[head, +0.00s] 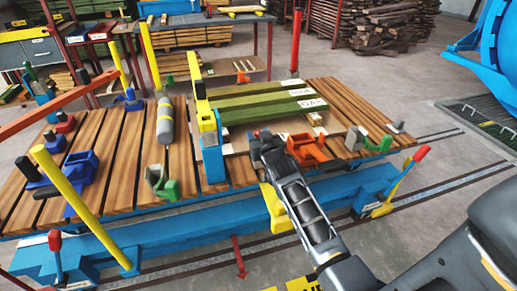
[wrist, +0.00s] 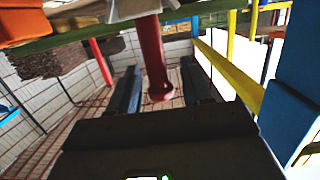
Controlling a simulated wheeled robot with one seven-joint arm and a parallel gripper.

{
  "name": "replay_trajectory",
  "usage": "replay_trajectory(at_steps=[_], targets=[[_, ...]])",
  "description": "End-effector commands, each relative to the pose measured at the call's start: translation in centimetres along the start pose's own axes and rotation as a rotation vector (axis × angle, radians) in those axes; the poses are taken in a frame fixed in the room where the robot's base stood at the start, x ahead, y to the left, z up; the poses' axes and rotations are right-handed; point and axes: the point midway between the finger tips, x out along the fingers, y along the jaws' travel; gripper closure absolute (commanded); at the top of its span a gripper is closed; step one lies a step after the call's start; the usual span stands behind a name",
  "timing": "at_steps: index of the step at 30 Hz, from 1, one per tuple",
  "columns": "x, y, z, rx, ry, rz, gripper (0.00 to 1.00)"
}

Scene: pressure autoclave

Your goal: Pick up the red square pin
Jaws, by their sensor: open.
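The red square pin (wrist: 153,55) shows in the wrist view as an upright red bar with a white piece (wrist: 140,10) at its top. Its lower end lies between the two dark fingers of my gripper (wrist: 160,90), with visible gaps on both sides. My gripper is open and not closed on it. In the head view my gripper (head: 263,140) is at the front edge of the slatted wooden cart (head: 100,160), between a blue post with a yellow top (head: 211,150) and an orange clamp (head: 307,148). I cannot make out the pin in the head view; my gripper probably covers it.
Green beams (head: 265,105) lie on the cart behind my gripper. A grey cylinder (head: 165,120) and a green-handled clamp (head: 160,182) lie left of the blue post. A red-tipped lever (head: 405,175) stands at the cart's right. Floor in front has rails.

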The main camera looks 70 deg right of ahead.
Motion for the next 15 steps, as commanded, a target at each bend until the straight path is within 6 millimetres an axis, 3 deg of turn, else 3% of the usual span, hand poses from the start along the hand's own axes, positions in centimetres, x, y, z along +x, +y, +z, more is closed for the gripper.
replay_trajectory(at_steps=[2,15], targets=[[-0.01,0.00,0.00,0.000,0.000,0.000,0.57],[-0.03,0.01,0.00,0.000,0.000,0.000,0.99]])
